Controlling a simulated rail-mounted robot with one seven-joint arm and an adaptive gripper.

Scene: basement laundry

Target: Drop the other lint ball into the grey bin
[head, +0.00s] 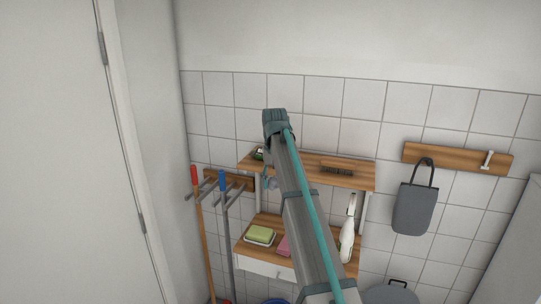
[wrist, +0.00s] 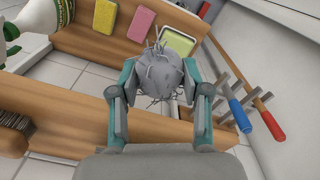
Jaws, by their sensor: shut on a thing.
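A grey lint ball (wrist: 160,76) with wiry fibres sticking out is held between the two fingers of my gripper (wrist: 160,82) in the wrist view. The fingers touch it from both sides, above the shelf unit. In the head view my gripper (head: 269,182) is small and mostly hidden behind my arm, by the left part of the upper shelf. A rounded grey thing with a black handle (head: 390,294) is cut off at the bottom edge of the head view; I cannot tell if it is the grey bin.
A wooden wall unit has an upper shelf (head: 350,175) with a brush (head: 337,168). Long-handled tools (head: 204,235) hang left; a grey bag (head: 414,207) hangs right.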

